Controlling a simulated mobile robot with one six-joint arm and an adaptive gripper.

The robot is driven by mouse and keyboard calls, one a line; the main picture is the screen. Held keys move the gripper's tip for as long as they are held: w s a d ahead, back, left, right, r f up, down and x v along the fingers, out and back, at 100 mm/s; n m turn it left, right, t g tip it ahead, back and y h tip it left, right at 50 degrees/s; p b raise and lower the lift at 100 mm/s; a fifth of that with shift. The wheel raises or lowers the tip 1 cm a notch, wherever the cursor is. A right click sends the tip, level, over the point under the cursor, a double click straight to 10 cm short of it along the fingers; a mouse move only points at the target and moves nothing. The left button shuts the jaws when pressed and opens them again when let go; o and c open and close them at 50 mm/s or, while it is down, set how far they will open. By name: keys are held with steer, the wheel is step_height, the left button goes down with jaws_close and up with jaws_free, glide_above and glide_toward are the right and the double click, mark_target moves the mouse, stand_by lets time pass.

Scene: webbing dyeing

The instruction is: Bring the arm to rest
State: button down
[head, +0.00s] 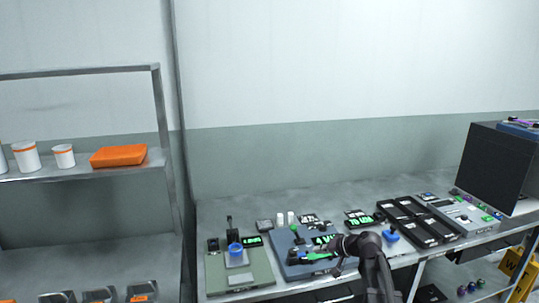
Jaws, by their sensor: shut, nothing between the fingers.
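My arm rises from the bottom of the head view and bends left over the front of the grey workbench (225,218). My gripper (337,271) is small and dark, above or beside the right part of a blue-grey device (283,243) with a green-lit display. It is shut and holds nothing that I can make out. Its fingertips are too small to see clearly, and I cannot tell whether they touch anything. My arm hides part of the bench's front edge.
A grey-green device with a blue cup (235,249) stands at left. Black trays (408,222), a blue object (391,236) and a large dark box (493,166) stand to the right. A shelf (85,174) holds white containers and an orange tray (118,156). The bench's back left is clear.

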steer(key=s+f+n+g+h, duration=0.1)
steer(key=s+f+g+h, duration=0.2)
steer(key=s, duration=0.7)
steer(key=s+f+n+g+h, duration=0.1)
steer(key=s+f+g+h, duration=0.3)
steer(key=s, duration=0.7)
steer(key=shift+a+f+h+p, duration=0.25)
steer(key=shift+a+h+p, duration=0.2)
steer(key=shift+h, duration=0.55)
